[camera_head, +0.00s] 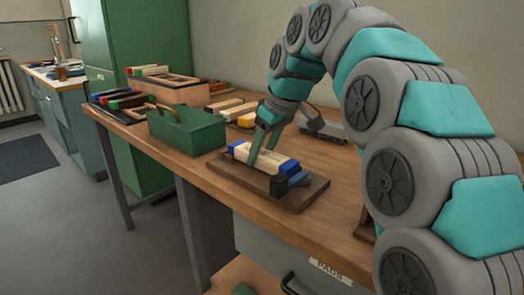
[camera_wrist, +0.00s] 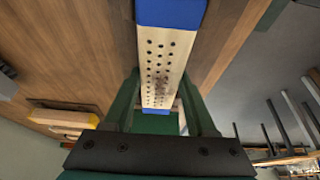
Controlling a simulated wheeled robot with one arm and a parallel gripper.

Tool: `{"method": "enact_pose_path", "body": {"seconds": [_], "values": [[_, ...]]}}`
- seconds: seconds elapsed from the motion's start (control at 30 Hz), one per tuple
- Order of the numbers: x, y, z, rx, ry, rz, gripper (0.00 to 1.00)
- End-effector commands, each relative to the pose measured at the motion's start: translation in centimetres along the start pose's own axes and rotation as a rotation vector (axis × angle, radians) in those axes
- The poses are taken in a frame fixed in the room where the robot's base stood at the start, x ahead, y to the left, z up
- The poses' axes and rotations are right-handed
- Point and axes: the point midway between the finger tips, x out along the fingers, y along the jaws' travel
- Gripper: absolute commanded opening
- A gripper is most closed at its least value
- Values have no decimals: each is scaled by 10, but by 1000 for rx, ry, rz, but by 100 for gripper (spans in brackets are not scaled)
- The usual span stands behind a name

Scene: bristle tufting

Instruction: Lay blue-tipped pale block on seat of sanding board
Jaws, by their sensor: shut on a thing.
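The blue-tipped pale block (camera_head: 268,160) lies lengthwise over the dark wooden sanding board (camera_head: 238,181) on the bench, with a blue tip at each end. My gripper (camera_head: 259,157) comes down from above and is shut on the middle of the block. In the wrist view the block (camera_wrist: 165,50) shows rows of dark holes on its face and runs between my two green fingers (camera_wrist: 160,88). A black piece (camera_head: 278,186) and a blue-grey clamp-like part (camera_head: 299,179) sit at the board's near right end. I cannot tell whether the block touches the seat, which is hidden beneath it.
A green toolbox (camera_head: 187,133) with a wooden handle stands left of the board. Behind are more pale blocks (camera_head: 232,110), a wooden box (camera_head: 167,91) and a dark grey tool (camera_head: 323,127). The bench's front edge runs close to the board.

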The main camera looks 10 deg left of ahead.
Motion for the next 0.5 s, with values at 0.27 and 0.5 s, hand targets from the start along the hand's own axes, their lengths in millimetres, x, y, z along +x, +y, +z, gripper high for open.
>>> {"method": "enact_pose_path", "body": {"seconds": [0.27,0.5], "values": [[4,0,2,0,1,0,0],[4,0,2,0,0,0,77]]}}
